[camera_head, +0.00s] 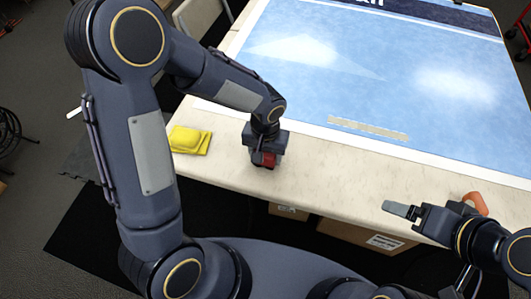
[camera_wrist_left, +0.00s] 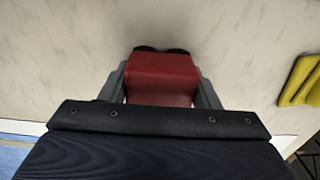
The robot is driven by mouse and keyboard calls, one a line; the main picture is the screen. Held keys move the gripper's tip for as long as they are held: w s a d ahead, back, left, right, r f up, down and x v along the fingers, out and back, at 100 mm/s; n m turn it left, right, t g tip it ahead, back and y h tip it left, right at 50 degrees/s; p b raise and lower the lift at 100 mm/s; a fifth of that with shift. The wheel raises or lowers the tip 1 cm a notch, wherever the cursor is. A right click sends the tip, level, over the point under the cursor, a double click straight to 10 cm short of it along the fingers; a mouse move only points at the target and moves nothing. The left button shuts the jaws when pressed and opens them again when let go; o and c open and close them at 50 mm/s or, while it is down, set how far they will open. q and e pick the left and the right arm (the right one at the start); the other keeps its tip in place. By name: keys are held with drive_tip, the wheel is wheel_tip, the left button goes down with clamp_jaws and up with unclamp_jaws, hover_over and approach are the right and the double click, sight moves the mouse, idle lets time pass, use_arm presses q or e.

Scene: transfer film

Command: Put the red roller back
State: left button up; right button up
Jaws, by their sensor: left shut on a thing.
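The red roller (camera_head: 266,160) is at my left gripper (camera_head: 262,163), over the pale tabletop near its front edge. In the left wrist view the red block of the roller (camera_wrist_left: 162,78) sits between the two grey fingers, which are shut on it. Two dark round ends show at its far side. I cannot tell whether it touches the table. My right gripper (camera_head: 398,209) is at the right, over the table's front edge. It is seen side-on, so its opening cannot be made out.
A yellow block on a yellow pad (camera_head: 188,140) lies left of the roller; yellow also shows in the wrist view (camera_wrist_left: 304,80). A blue film sheet (camera_head: 350,70) covers the table's back, with a pale strip (camera_head: 368,128) on it. An orange thing (camera_head: 475,202) is beside my right arm.

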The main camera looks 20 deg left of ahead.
use_arm(q)
drive_tip(key=shift+f, duration=0.15)
drive_tip(key=o, duration=1)
drive_tip(key=shift+c, duration=0.2)
